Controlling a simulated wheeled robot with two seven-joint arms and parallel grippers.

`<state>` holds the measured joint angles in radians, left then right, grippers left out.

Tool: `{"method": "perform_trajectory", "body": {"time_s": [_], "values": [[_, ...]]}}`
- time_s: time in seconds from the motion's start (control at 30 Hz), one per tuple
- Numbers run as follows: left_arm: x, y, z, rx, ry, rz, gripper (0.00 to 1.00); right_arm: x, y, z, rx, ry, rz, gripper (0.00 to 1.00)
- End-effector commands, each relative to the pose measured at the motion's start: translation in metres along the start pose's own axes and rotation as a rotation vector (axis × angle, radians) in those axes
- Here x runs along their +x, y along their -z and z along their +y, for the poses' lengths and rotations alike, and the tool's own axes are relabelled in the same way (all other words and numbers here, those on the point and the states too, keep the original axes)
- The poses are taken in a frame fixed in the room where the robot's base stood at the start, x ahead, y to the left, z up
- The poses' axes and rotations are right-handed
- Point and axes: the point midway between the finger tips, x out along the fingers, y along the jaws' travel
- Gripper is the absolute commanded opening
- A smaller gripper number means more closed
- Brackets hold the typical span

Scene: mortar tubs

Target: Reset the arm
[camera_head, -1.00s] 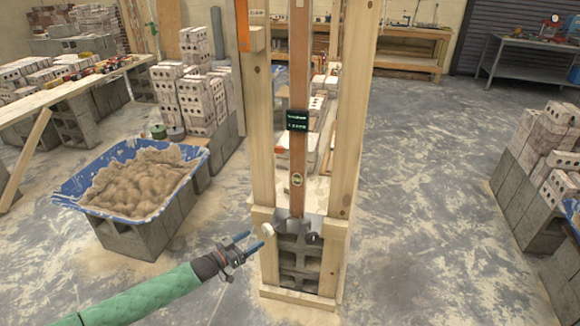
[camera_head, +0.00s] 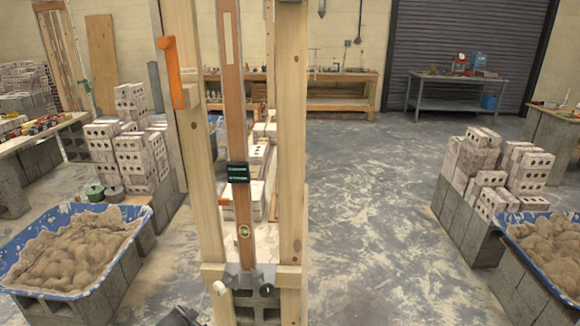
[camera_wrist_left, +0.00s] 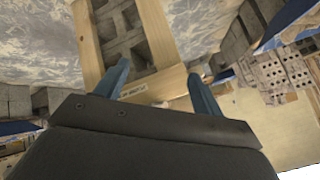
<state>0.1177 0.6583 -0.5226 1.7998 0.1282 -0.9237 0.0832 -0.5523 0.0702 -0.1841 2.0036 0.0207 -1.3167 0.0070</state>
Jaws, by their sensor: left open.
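My left gripper (camera_wrist_left: 158,70) shows in the left wrist view with its two blue fingers spread apart and nothing between them. Beyond the fingers are the wooden frame and grey block of the post's foot. In the head view only a dark bit of my left arm (camera_head: 180,317) shows at the bottom edge, left of the wooden post frame (camera_head: 291,150); the fingers are out of that view. My right gripper is in neither view.
A brown level (camera_head: 236,120) stands upright in the post frame. A blue mortar tub (camera_head: 22,222) stands on blocks at the left, another tub (camera_head: 512,228) at the right edge. Brick stacks (camera_head: 130,150) stand behind the left tub. The floor (camera_head: 385,220) right of the post is clear.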

Motion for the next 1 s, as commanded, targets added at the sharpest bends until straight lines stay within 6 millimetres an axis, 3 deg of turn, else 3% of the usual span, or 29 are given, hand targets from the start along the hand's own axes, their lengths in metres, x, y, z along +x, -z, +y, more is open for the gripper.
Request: {"method": "perform_trajectory", "body": {"time_s": [0.03, 0.3, 0.57, 0.9, 1.0], "values": [[-0.008, -0.006, 0.021, -0.012, -0.011, -0.051, 0.68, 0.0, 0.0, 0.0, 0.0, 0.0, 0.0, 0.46], [-0.051, -0.053, 0.109, -0.114, -0.083, -0.271, 0.68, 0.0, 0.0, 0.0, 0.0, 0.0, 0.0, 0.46], [-0.092, -0.102, 0.198, -0.285, -0.177, -0.362, 0.68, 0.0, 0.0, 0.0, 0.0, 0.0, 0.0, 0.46], [-0.145, -0.184, 0.32, -0.462, -0.308, -0.505, 0.68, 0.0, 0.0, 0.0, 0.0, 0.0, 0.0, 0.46], [-0.159, -0.201, 0.347, -0.478, -0.336, -0.539, 0.68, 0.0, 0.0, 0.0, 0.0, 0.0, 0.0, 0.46]]}}
